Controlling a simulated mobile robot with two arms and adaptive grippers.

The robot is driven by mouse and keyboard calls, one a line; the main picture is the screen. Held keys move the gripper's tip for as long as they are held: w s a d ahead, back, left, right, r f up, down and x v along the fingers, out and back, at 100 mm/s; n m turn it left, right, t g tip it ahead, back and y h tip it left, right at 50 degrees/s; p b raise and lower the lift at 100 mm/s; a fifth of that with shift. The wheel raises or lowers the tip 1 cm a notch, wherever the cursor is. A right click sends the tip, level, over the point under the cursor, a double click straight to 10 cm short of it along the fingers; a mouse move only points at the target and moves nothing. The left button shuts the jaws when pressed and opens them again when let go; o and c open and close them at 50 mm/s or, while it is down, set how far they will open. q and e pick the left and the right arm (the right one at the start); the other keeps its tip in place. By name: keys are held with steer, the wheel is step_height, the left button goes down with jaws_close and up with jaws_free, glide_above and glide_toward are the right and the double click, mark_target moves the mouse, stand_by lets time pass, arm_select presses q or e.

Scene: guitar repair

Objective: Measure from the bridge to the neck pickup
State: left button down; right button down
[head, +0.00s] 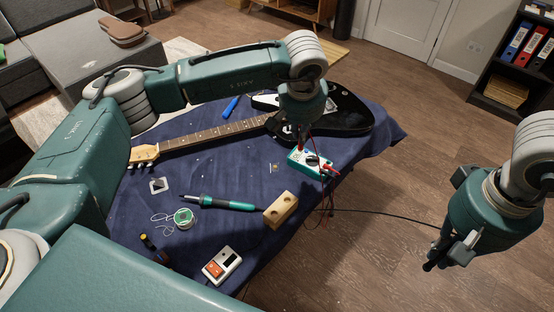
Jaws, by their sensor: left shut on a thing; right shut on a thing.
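The electric guitar lies on the blue cloth (375,150), its black body (345,112) to the right and its neck (205,136) pointing left. The bridge and neck pickup cannot be made out; my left arm covers part of the body. A teal multimeter (297,159) lies in front of the guitar body, with red plugs and leads. My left gripper (298,134) is low over the body, shut on what seems to be a probe, mostly hidden. My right gripper (440,260) is off the table to the right, shut on a dark, thin thing, likely the other probe.
A soldering iron (225,203), wooden block (281,209), solder spool (184,218), white-and-orange device (222,265) and blue-handled tool (230,107) lie on the cloth. A black lead (385,212) stretches from the table toward my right gripper. Open floor lies right of the table; a shelf (510,70) stands beyond.

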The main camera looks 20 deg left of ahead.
arm_select(q)
steer(key=w+a+f+t, duration=0.2)
steer(key=w+a, duration=0.2)
steer(key=w, duration=0.6)
steer(key=w+a+f+t, duration=0.2)
steer(key=w+a, duration=0.2)
steer(key=w, duration=0.6)
steer(key=shift+m, duration=0.3)
steer(key=shift+d+f, duration=0.1)
steer(key=shift+f, duration=2.35)
